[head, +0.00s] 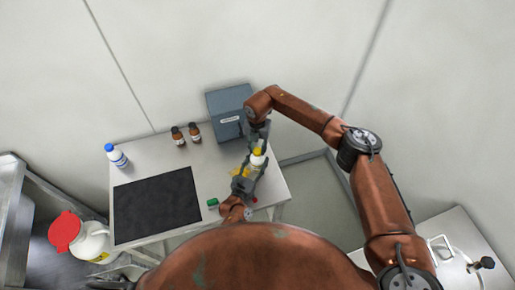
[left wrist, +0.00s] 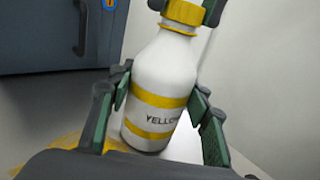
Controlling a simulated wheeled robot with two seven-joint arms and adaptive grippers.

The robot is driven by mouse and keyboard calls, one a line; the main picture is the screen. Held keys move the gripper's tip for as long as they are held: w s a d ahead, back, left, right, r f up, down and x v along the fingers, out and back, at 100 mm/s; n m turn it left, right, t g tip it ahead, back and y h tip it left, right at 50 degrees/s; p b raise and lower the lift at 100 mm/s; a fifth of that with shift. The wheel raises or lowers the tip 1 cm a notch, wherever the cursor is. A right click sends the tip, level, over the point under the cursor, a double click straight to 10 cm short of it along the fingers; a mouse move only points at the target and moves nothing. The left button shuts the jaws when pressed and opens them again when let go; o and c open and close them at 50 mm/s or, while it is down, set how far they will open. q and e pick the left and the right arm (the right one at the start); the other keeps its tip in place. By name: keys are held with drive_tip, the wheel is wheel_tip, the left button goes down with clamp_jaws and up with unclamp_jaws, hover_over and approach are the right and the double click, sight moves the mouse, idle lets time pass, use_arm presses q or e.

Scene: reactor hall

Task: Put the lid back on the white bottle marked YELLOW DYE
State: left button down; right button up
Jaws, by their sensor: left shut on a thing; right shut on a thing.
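The white bottle (left wrist: 160,85) has yellow bands and a label reading "YELLOW", cut off by the curve. It leans slightly in the left wrist view and also shows small in the head view (head: 257,160). My left gripper (left wrist: 160,112) has its green-padded fingers on both sides of the bottle and is shut on it. The yellow lid (left wrist: 186,12) sits at the bottle's mouth; I cannot tell if it is screwed down. My right gripper (head: 260,134) comes from above and is shut on the lid, its fingertips beside it in the left wrist view.
A grey cabinet (head: 229,106) stands behind. Brown bottles (head: 178,137), a blue-capped bottle (head: 115,156), a black mat (head: 157,205) and a green item (head: 212,203) are on the table (head: 150,150). A yellow patch (left wrist: 65,148) lies beneath the bottle. A red-lidded jug (head: 92,242) stands left.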

drive_tip(key=m, duration=0.9)
drive_tip(key=shift+w+m, duration=0.1)
drive_tip(key=shift+m, duration=0.3)
drive_tip(key=m, duration=0.5)
drive_tip(key=shift+m, duration=0.3)
drive_tip(key=m, duration=0.5)
drive_tip(key=shift+m, duration=0.3)
drive_tip(key=o, duration=0.7)
